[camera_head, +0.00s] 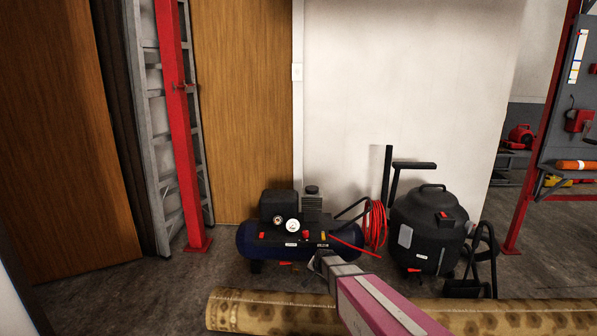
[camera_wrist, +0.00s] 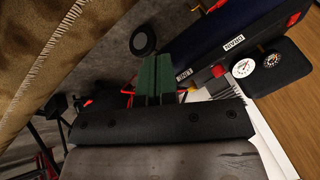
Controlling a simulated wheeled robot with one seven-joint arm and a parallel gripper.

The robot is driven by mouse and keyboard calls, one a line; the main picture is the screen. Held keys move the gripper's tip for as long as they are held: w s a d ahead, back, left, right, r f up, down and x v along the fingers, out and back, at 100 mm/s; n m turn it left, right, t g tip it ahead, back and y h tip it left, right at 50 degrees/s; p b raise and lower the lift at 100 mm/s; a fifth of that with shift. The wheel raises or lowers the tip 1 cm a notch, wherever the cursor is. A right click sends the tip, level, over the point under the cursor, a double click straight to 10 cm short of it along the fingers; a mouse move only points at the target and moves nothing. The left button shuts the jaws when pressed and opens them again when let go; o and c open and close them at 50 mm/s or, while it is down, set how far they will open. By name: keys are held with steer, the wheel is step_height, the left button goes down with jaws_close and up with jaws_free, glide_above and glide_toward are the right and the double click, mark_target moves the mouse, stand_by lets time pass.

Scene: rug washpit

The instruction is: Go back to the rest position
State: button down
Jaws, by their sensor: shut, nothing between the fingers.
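My gripper (camera_wrist: 156,78) shows in the wrist view as two green fingers pressed together, shut and empty, in front of a dark gripper body. In the head view my pink arm reaches up from the lower right, and its grey end (camera_head: 328,264) is in front of the blue air compressor (camera_head: 255,241). The compressor also shows in the wrist view, at the upper right (camera_wrist: 212,48), beyond the fingers. I cannot tell the exact gap between them.
A rolled patterned rug (camera_head: 265,310) lies across the front. A black vacuum (camera_head: 425,228) stands right of the compressor, with a red hose coil (camera_head: 375,224) between. A red post (camera_head: 178,120) and ladder (camera_head: 148,130) stand left. Bare floor (camera_head: 110,290) shows at lower left.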

steer(key=s+d+r+n+g+h, duration=0.1)
steer(key=s+d+r, duration=0.4)
steer(key=s, duration=0.7)
steer(key=s+d+r+n+g, duration=0.4)
steer(key=s+r, duration=0.4)
steer(key=s, duration=0.5)
steer(key=shift+d+n+g+h, duration=0.3)
steer(key=shift+d+g+h, duration=0.15)
steer(key=shift+d, duration=0.7)
